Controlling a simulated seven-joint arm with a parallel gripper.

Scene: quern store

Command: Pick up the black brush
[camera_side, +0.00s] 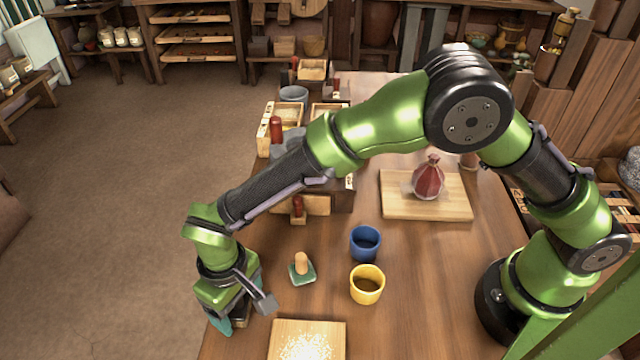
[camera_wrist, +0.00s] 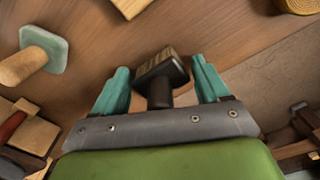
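The black brush (camera_wrist: 163,75) shows in the wrist view, with a dark block-like head, a brownish bristle face and a short black handle. It is between the two teal fingers of my gripper (camera_wrist: 160,64), which stand apart on either side of it. A narrow gap seems to show on each side of the head, so I see no clear grip. In the side view my gripper (camera_side: 224,326) is low at the table's left front edge. There the brush is mostly hidden by the gripper.
A green block with a wooden knob (camera_side: 302,268) stands close to the right of my gripper. Beyond it are a blue cup (camera_side: 365,243) and a yellow cup (camera_side: 367,285). A board with white grains (camera_side: 280,350) lies in front. A red vessel (camera_side: 429,180) stands farther back.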

